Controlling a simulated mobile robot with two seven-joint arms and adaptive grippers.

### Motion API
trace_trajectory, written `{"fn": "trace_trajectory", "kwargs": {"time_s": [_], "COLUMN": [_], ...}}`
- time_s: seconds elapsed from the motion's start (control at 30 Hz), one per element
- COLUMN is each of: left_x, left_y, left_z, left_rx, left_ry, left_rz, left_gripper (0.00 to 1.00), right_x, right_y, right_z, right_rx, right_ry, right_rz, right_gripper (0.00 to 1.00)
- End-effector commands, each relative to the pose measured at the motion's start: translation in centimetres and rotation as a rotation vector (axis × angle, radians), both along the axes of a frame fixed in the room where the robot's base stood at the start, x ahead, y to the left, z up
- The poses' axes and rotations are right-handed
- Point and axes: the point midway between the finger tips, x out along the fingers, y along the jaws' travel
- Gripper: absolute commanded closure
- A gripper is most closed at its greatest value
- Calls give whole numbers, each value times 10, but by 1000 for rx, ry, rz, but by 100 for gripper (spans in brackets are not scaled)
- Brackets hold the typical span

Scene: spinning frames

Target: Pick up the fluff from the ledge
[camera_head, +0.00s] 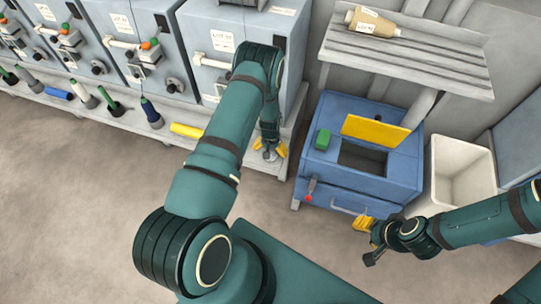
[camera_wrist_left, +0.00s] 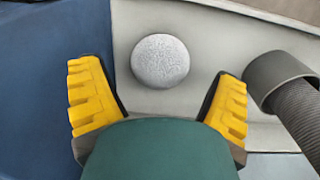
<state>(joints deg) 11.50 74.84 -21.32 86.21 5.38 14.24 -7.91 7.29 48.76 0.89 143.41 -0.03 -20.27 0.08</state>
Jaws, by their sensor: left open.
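The fluff (camera_wrist_left: 160,61) is a round, pale grey, speckled tuft on the light grey ledge (camera_wrist_left: 215,35) in the left wrist view. My left gripper (camera_wrist_left: 158,92) is open, its yellow fingers on either side and the fluff ahead of the gap between them, apart from both. In the head view my left gripper (camera_head: 268,152) points down at the right end of the ledge (camera_head: 120,112) below the machines; the fluff is hard to make out there. My right gripper (camera_head: 368,238) is empty at lower right, in front of the blue cabinet; its opening is unclear.
A grey tube end with a ribbed dark part (camera_wrist_left: 280,78) is close right of my left fingers. Several bobbins and a yellow one (camera_head: 187,130) stand or lie along the ledge. The blue cabinet (camera_head: 350,190), white bin (camera_head: 462,175) and shelf (camera_head: 410,55) are right.

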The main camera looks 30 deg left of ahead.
Motion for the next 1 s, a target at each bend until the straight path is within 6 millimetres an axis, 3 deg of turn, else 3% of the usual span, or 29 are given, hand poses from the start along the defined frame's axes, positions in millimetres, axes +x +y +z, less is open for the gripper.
{"fn": "trace_trajectory", "kwargs": {"time_s": [0.1,0.37,0.53,1.0], "left_x": [0,0,0,-2], "left_y": [0,0,0,0], "left_z": [-11,-12,-12,-7], "left_rx": [0,0,0,0], "left_ry": [0,-1,-1,0], "left_rz": [0,0,0,0], "left_gripper": [11,11,68,69], "right_x": [1,1,1,0], "right_y": [0,0,0,0], "right_z": [-3,-3,-3,0], "right_rx": [0,0,0,0], "right_ry": [-2,-2,-2,-1], "right_rz": [-1,-1,-1,0], "right_gripper": [53,53,53,53]}}
